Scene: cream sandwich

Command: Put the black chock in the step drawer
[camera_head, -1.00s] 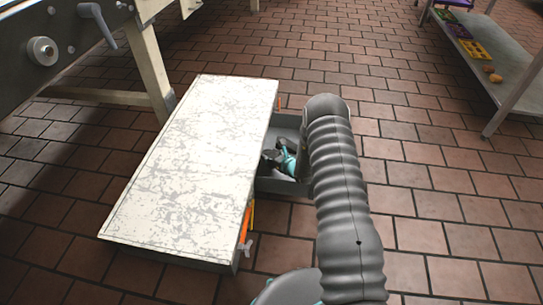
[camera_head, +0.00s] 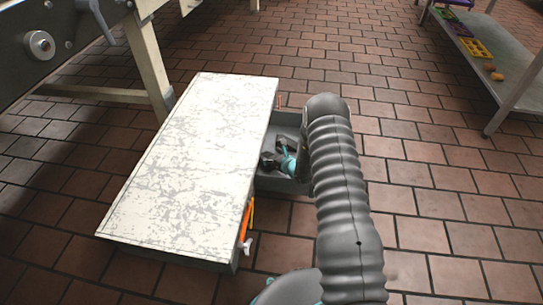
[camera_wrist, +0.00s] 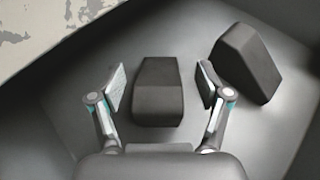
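The step (camera_head: 195,160) has a worn white top, and its grey drawer (camera_head: 289,122) is pulled out on its right side. My gripper (camera_head: 283,161) is down in the drawer, partly hidden by my arm. In the wrist view, my gripper (camera_wrist: 161,85) is open. A black chock (camera_wrist: 158,92) lies on the grey drawer floor between its fingers, with a gap on each side. A second black block (camera_wrist: 246,64) of similar look lies tilted just right of the right finger. In the head view, I cannot clearly tell the chocks from the dark gripper parts.
Orange-handled items (camera_head: 245,222) hang at the step's near right edge. A machine on legs (camera_head: 150,60) stands at the upper left. A metal shelf (camera_head: 490,55) with coloured trays stands at the upper right. The brick floor right of my arm is clear.

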